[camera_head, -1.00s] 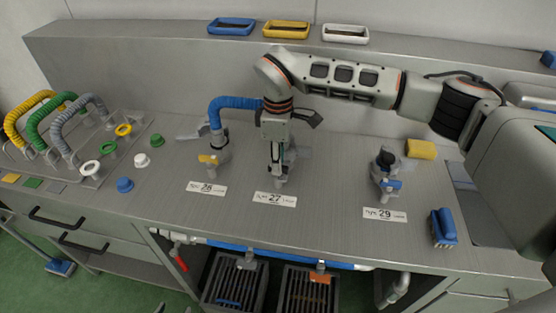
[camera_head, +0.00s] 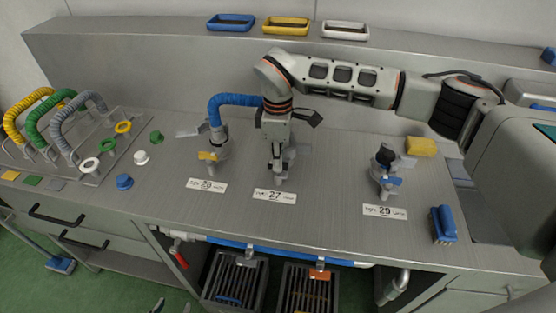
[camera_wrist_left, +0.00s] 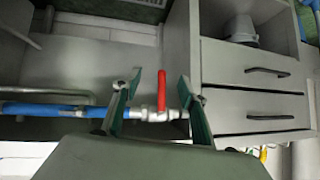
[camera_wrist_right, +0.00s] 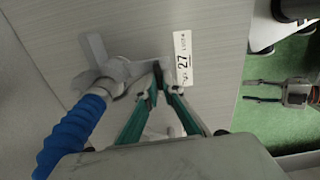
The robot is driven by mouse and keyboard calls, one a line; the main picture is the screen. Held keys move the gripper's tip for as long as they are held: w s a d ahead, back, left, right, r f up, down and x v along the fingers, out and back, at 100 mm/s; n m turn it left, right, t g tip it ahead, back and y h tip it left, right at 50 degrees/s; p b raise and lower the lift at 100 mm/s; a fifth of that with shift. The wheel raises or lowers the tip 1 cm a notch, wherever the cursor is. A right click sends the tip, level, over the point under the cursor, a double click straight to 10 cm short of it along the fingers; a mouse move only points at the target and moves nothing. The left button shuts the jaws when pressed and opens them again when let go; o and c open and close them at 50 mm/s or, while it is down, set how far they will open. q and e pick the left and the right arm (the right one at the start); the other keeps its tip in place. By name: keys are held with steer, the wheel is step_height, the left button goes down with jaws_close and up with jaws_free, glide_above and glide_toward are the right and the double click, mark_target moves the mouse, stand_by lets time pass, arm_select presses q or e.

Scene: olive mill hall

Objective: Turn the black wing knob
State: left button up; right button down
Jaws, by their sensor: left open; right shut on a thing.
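The black wing knob (camera_wrist_right: 158,75) shows in the right wrist view as a small dark piece between my right gripper's fingertips, beside the label numbered 27. My right gripper (camera_wrist_right: 160,88) is shut on it, and the fingers hide most of it. In the head view my right gripper (camera_head: 277,165) points down onto the fitting behind label 27 (camera_head: 275,196). My left gripper (camera_wrist_left: 150,88) is open and empty below the counter front. A red-handled valve (camera_wrist_left: 161,92) shows between its fingers, apart from them.
Another fitting with a black round top (camera_head: 385,157) stands at label 29. A blue brush (camera_head: 443,225) and yellow sponge (camera_head: 421,147) lie at right. Loose caps and a hose rack are at left.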

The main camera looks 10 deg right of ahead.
steer(key=shift+n+b, duration=0.6)
steer(key=shift+n, duration=0.4)
steer(key=n+b, duration=0.1)
steer(key=n, duration=0.1)
steer(key=shift+n, duration=0.8)
steer(key=shift+n+b, duration=0.4)
steer(key=shift+n, duration=0.5)
steer(key=n, duration=0.3)
steer(key=shift+n, duration=0.3)
steer(key=n, duration=0.2)
steer(key=shift+n+b, duration=0.3)
steer(key=shift+n, duration=0.1)
steer(key=n, duration=0.2)
steer(key=shift+n, duration=0.4)
steer(key=n, duration=0.5)
steer(key=shift+r, duration=0.1)
steer(key=n+p, duration=0.1)
steer(key=n, duration=0.4)
steer(key=n+p, duration=0.1)
steer(key=n, duration=0.5)
arm_select(q)
steer(key=shift+w+d+r, duration=0.45)
steer(key=shift+w+d, duration=0.15)
steer(key=shift+d, duration=0.05)
arm_select(e)
steer(key=shift+n, duration=1.4)
